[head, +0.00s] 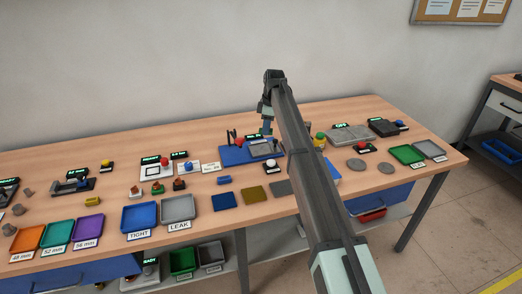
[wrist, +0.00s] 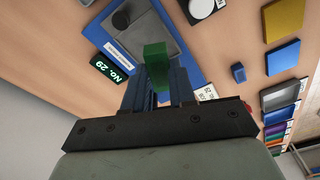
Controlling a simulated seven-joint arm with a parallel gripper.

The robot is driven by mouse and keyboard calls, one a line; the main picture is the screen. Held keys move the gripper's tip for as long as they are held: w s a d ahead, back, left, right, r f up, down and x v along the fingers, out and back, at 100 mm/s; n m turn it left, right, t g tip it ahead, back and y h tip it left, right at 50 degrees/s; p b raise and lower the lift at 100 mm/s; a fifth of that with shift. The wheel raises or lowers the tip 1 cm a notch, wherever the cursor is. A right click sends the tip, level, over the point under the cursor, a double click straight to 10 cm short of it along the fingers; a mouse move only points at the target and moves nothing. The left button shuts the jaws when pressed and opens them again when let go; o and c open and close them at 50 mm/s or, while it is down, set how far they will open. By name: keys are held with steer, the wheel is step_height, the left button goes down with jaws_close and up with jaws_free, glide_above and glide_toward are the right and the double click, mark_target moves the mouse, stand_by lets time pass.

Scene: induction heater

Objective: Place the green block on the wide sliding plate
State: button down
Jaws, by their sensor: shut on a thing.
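The green block (wrist: 156,64) is held upright between the fingers of my gripper (wrist: 159,84) in the wrist view. The gripper is shut on it. A grey plate (wrist: 171,38), apparently the wide sliding plate, lies on a blue base (wrist: 93,30) beyond the block; I cannot tell how high the block is above it. In the head view my gripper (head: 267,128) hangs over the blue base (head: 234,157) near the grey plate (head: 261,149). The block cannot be made out there.
A white round button (wrist: 201,7) and a small blue block (wrist: 238,72) lie nearby. Coloured flat plates and trays (head: 139,216) line the table's front. My arm hides part of the table's middle.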

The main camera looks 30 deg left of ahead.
mark_target(260, 149)
steer(key=shift+w+a+f+n+g, duration=0.15)
steer(key=shift+a+f+n, duration=0.5)
steer(key=shift+f, duration=0.9)
steer(key=shift+w+a+f+n+g, duration=0.1)
steer(key=shift+w+a+f+n, duration=0.2)
steer(key=shift+f+n, duration=0.95)
steer(key=shift+w+a+f+n+g, duration=0.15)
steer(key=shift+a+f+n, duration=0.35)
steer(key=shift+f, duration=1.35)
steer(key=shift+f, duration=0.15)
steer(key=c, duration=0.9)
jaws_free()
steer(key=r, duration=0.4)
steer(key=w+d+r, duration=0.1)
steer(key=r, duration=0.7)
steer(key=shift+w+d+r, duration=0.1)
steer(key=shift+w+d, duration=0.05)
steer(key=shift+d, duration=0.05)
